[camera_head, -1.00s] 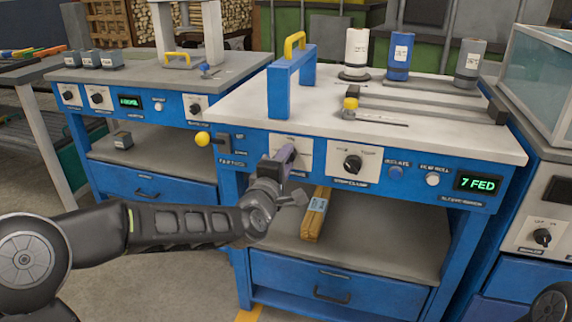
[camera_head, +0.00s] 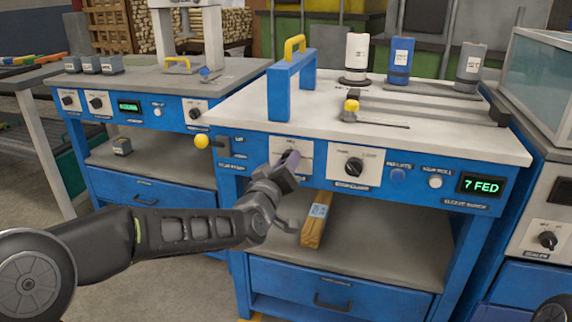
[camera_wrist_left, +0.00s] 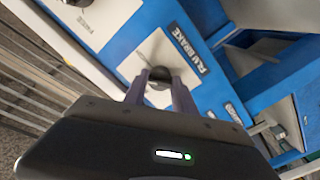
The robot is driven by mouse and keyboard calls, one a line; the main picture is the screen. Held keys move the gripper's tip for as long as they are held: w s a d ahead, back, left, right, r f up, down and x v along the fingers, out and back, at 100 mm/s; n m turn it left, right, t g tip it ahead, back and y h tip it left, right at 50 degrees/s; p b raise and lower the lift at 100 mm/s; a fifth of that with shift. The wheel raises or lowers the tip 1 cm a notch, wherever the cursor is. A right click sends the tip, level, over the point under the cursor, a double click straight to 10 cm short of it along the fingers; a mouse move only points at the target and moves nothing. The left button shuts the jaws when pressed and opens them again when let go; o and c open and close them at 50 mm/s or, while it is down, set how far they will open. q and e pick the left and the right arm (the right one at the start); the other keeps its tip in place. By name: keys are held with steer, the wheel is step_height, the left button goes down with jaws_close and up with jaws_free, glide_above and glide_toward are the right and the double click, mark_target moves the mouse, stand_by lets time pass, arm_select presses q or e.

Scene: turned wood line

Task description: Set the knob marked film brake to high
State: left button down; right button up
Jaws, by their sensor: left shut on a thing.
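The film brake knob (camera_wrist_left: 158,88) is a dark round knob on a white plate, beside a dark label reading FILM BRAKE (camera_wrist_left: 188,48) in the left wrist view. My left gripper (camera_wrist_left: 158,80) is shut on this knob, with a finger on each side of it. In the head view my left gripper (camera_head: 288,165) reaches the white plate (camera_head: 302,146) at the left part of the blue front panel and hides the knob. The scale marks around the knob are too small or covered to read. My right gripper does not show.
To the right on the same panel are another black knob (camera_head: 354,166), a blue button (camera_head: 398,175), a white button (camera_head: 435,181) and a green display (camera_head: 479,185) reading 7 FED.

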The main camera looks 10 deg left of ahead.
arm_select(q)
steer(key=shift+m+p, duration=0.45)
steer(key=shift+m, duration=3.25)
steer(key=c, duration=1)
jaws_free()
steer(key=s, duration=0.5)
steer(key=s+p, duration=0.1)
steer(key=s, duration=0.1)
steer(key=shift+s+a, duration=0.25)
steer(key=shift+s, duration=0.15)
